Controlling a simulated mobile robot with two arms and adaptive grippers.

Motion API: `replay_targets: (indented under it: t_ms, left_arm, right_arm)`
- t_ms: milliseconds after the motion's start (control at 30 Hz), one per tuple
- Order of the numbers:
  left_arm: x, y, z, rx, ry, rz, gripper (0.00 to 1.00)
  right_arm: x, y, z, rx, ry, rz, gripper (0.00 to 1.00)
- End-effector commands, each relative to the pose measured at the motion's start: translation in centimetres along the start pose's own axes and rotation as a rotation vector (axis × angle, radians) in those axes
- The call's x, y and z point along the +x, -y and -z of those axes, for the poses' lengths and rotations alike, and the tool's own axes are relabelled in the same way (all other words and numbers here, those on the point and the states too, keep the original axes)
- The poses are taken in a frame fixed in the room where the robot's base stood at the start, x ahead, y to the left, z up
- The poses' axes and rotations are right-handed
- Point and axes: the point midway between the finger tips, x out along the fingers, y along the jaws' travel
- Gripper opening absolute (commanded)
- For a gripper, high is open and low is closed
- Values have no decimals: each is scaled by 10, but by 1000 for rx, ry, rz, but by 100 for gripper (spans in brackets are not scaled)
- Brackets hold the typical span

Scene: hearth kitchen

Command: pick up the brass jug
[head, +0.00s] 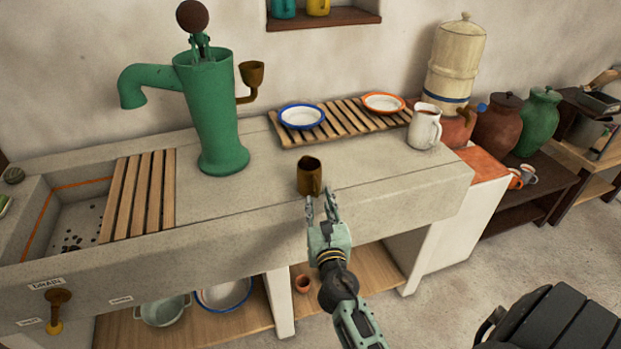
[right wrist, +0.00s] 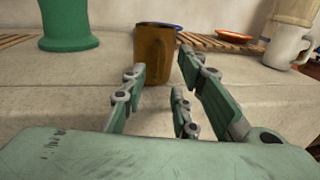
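The brass jug (head: 309,176) is a small brown-gold mug shape standing upright on the stone counter. My right gripper (head: 321,207) is in front of the jug at the counter's front edge. In the right wrist view its fingers (right wrist: 160,75) are apart, with nothing held between them. Whether a fingertip touches the jug I cannot tell. My left gripper is not in view.
A green hand pump (head: 214,115) stands left of the jug. Behind are a slatted rack (head: 346,122) with two plates and a white pitcher (head: 425,127). A sink with a wooden slat cover (head: 138,194) lies at left. The counter around the jug is clear.

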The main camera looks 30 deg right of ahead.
Motion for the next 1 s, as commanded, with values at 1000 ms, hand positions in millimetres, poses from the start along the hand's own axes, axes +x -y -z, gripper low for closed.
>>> replay_targets:
  t_ms: [1000]
  left_arm:
    - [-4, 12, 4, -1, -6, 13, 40]
  right_arm:
    - [27, 0, -1, 3, -1, -1, 0]
